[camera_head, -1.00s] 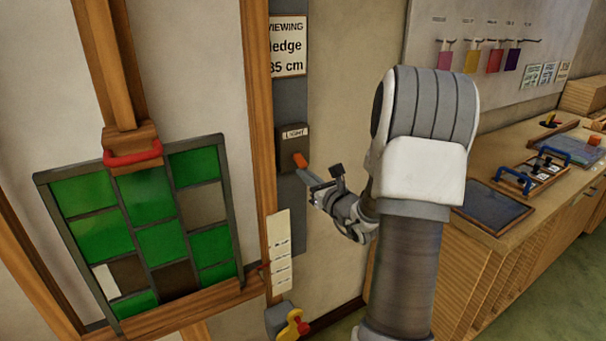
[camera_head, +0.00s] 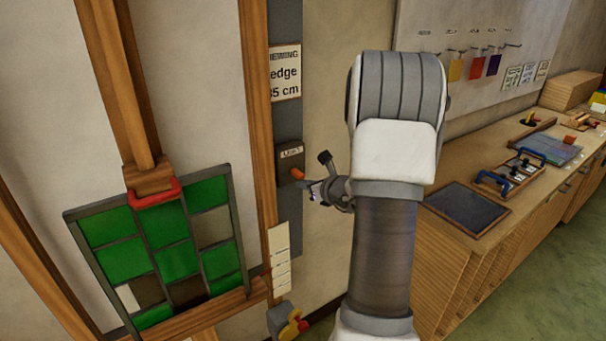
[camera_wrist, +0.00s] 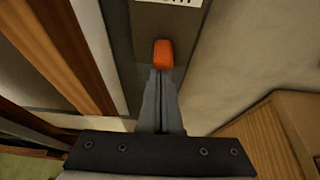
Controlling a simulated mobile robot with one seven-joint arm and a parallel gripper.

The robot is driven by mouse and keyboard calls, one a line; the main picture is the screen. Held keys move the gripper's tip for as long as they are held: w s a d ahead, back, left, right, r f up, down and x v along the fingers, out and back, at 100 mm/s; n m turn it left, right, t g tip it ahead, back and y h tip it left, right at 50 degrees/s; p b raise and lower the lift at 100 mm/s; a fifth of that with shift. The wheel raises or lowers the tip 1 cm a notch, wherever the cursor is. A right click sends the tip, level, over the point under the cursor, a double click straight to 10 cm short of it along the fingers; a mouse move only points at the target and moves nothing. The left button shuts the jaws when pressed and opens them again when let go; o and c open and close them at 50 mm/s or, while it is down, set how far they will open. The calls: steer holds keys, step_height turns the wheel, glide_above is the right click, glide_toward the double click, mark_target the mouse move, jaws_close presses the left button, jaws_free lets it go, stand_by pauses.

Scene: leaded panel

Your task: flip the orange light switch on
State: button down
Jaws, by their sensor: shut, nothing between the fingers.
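The orange light switch lever (camera_head: 297,174) sticks out from a dark plate labelled LIGHT (camera_head: 290,153) on the grey strip beside the wooden frame. My gripper (camera_head: 306,185) is at the switch, its fingertips just below and to the right of the lever. In the wrist view, the shut fingers (camera_wrist: 161,75) point up at the underside of the orange lever (camera_wrist: 163,53). The fingertips look to be at or very near the lever; contact is not clear. Nothing is held. Whether the lever is up or down is hard to tell.
A grey box with a yellow and red part (camera_head: 290,322) sits below the switch. A wooden counter (camera_head: 440,255) with trays runs along the right.

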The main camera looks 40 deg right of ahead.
step_height(320, 180, up, 2)
steer(key=g+p, duration=0.2)
steer(key=p, duration=0.2)
steer(key=shift+f+b, duration=0.5)
steer(key=shift+r, duration=0.15)
steer(key=shift+r+p, duration=0.5)
steer(key=shift+r, duration=0.2)
